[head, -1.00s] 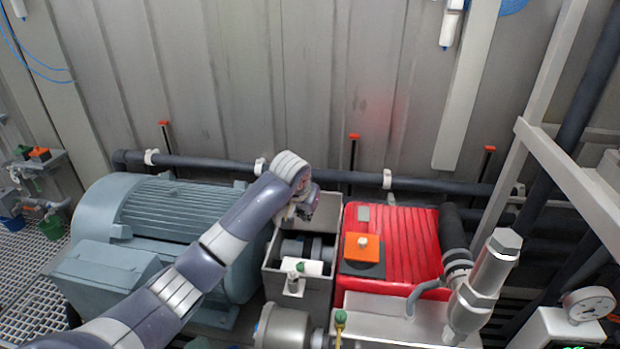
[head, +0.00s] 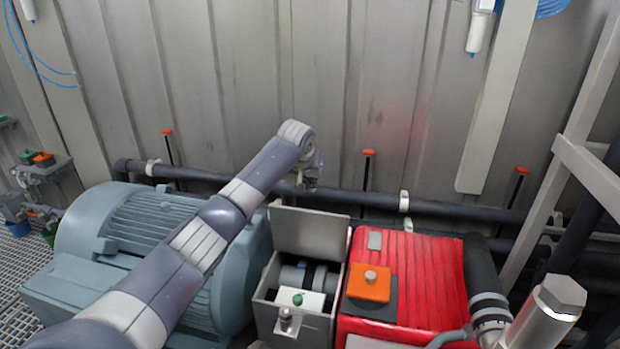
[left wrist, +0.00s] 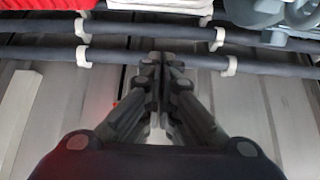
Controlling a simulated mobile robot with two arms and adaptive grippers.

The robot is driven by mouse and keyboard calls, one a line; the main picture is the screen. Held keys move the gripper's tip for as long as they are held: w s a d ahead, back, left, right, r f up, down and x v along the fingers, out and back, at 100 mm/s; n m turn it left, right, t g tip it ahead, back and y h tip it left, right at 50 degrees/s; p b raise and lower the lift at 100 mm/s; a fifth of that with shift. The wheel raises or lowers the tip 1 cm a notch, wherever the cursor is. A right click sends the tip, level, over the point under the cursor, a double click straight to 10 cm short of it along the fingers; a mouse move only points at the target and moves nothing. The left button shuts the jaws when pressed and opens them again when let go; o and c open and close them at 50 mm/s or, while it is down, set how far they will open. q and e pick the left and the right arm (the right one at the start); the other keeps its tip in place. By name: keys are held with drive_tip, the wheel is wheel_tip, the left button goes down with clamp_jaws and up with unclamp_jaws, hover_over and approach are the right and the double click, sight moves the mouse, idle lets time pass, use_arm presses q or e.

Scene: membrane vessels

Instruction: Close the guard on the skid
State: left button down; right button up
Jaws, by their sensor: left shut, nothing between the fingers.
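The guard (head: 310,232) is a flat grey plate. It stands raised at the back edge of an open grey box (head: 296,322) between the teal motor and the red housing. Inside the box a dark shaft coupling (head: 307,275) shows uncovered. My left gripper (head: 312,184) is above and behind the raised guard, near the wall pipe, and appears apart from it. In the left wrist view its fingers (left wrist: 158,60) are together with nothing between them. My right gripper is not in view.
The teal motor (head: 160,230) is left of the box, under my left arm. The red housing (head: 425,270) with an orange block (head: 369,283) is to the right. A dark pipe (head: 450,211) runs along the corrugated wall (head: 360,90). The space above the box is clear.

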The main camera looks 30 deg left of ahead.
use_arm(q)
drive_tip(key=shift+s+f+p, duration=0.2)
drive_tip(key=shift+f+p, duration=1.2)
drive_tip(key=shift+f, duration=1.5)
